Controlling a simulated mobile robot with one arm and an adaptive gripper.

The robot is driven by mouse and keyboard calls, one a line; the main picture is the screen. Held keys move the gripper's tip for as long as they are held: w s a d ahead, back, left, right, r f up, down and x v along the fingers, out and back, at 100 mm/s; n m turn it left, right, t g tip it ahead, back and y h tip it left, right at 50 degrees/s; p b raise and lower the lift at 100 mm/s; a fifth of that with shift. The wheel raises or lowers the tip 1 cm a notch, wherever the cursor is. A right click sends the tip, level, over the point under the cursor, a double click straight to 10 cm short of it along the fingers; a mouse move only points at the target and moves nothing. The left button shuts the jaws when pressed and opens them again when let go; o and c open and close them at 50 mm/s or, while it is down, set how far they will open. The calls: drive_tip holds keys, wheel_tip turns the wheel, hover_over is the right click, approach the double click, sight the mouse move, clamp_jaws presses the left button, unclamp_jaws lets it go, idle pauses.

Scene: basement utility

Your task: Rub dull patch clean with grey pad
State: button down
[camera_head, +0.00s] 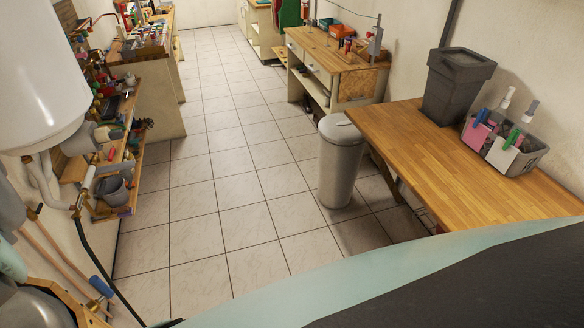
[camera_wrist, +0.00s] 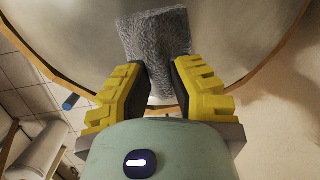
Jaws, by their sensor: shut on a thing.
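The grey pad (camera_wrist: 155,40) is in the wrist view, a rough, textured block at the top middle. My gripper (camera_wrist: 160,78) has yellow fingers with dark inner faces and is shut on the pad's near end. Beyond the pad is a broad, smooth grey-beige surface (camera_wrist: 227,35) with a curved brown rim. I cannot tell whether the pad touches this surface. I cannot make out a distinct dull patch; part of the surface is hidden behind the pad. My gripper and the pad do not show in the head view.
A blue handle (camera_wrist: 70,102) is left of my gripper; one also shows in the head view (camera_head: 101,287). A wooden worktop (camera_head: 440,150) on the right holds a dark bin (camera_head: 455,88) and a grey caddy (camera_head: 522,160). A lidded bin (camera_head: 340,165) stands beside it. The tiled floor (camera_head: 215,180) is clear.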

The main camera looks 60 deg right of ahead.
drive_tip(key=shift+w+a+f+b, duration=0.15)
drive_tip(key=shift+w+f+b, duration=0.15)
drive_tip(key=shift+b, duration=1.05)
drive_tip(key=shift+w+a+r+b, duration=0.1)
drive_tip(key=shift+w+r+b, duration=0.1)
drive_tip(key=shift+b, duration=0.55)
drive_tip(key=shift+s+r+p, duration=0.2)
drive_tip(key=shift+p, duration=0.8)
drive_tip(key=s+p, duration=0.1)
drive_tip(key=p, duration=0.3)
drive_tip(key=shift+s+d, duration=0.2)
drive_tip(key=shift+d, duration=0.2)
drive_tip(key=shift+s+d+p, duration=0.1)
drive_tip(key=shift+s+p, duration=0.1)
drive_tip(key=shift+p, duration=0.4)
drive_tip(key=shift+f, duration=0.1)
drive_tip(key=shift+w+f+b, duration=0.2)
drive_tip(key=shift+b, duration=0.5)
drive_tip(key=shift+w+a+b, duration=0.2)
drive_tip(key=shift+w+b, duration=0.1)
drive_tip(key=shift+b, duration=0.55)
drive_tip(key=w+b, duration=0.1)
drive_tip(key=b, duration=0.3)
drive_tip(key=shift+a, duration=0.3)
